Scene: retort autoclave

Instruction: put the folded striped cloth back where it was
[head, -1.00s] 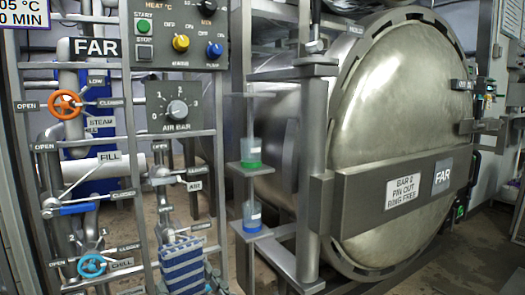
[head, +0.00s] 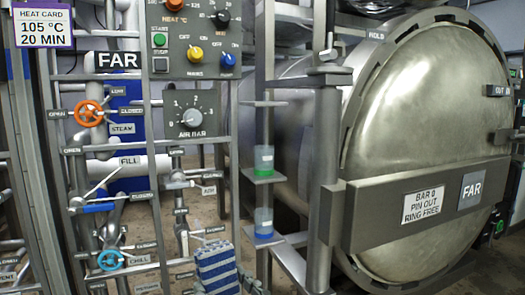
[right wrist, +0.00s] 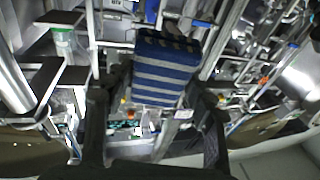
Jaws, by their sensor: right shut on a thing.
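The folded striped cloth (head: 216,268), blue with pale grey stripes, shows at the bottom edge of the head view, in front of the lower pipes of the panel. In the right wrist view the cloth (right wrist: 166,72) hangs between the two dark fingers of my right gripper (right wrist: 158,85), which is shut on it. In the head view only a little of my right gripper (head: 250,283) shows, beside the cloth's right edge. My left gripper is in neither view.
The valve panel has an orange STEAM wheel (head: 88,114), a blue CHILL wheel (head: 110,260) and a control box (head: 190,38). Small shelves hold a green-based jar (head: 264,160) and a blue-based jar (head: 263,222). The large round autoclave door (head: 425,110) stands at right.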

